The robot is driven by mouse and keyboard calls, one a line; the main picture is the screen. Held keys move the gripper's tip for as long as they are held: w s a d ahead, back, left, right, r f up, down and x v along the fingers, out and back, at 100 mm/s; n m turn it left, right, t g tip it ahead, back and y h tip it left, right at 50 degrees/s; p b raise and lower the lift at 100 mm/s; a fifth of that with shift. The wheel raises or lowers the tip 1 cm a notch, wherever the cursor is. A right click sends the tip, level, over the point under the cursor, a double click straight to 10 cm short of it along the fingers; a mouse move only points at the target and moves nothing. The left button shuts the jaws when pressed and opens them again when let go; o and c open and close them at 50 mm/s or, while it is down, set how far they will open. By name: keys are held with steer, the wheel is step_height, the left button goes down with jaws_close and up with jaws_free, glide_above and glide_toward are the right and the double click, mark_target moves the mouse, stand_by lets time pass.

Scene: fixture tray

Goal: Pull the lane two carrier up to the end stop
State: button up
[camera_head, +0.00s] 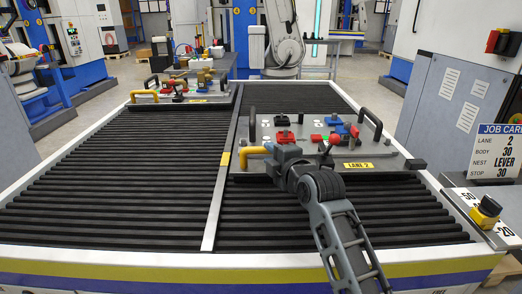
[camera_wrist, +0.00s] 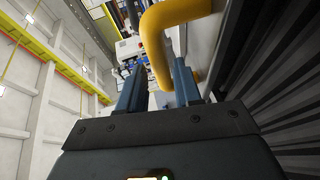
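The lane two carrier (camera_head: 300,165) is a grey plate labelled LANE 2 on the right-hand roller lane. It bears red and blue parts, black handles and a yellow handle (camera_head: 254,152) at its left end. My gripper (camera_head: 275,153) is at this left end, close to the yellow handle. In the wrist view, the two blue fingers of my gripper (camera_wrist: 160,88) stand apart, with the yellow handle (camera_wrist: 155,45) showing in the gap and beyond the tips. No grip on it shows.
A metal divider (camera_head: 222,185) separates the lanes. Another loaded carrier (camera_head: 185,97) stands far back in the left lane. The front rollers are clear.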

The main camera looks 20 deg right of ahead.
steer(key=shift+w+a+f, duration=0.1)
steer(key=shift+w+f, duration=0.1)
steer(key=shift+w, duration=0.8)
steer(key=shift+w+a+f, duration=0.1)
steer(key=shift+w+f, duration=0.05)
steer(key=shift+w, duration=0.8)
steer(key=shift+w+a+f, duration=0.1)
steer(key=shift+w+f, duration=0.1)
steer(key=shift+w, duration=0.8)
steer(key=shift+c, duration=0.3)
jaws_close()
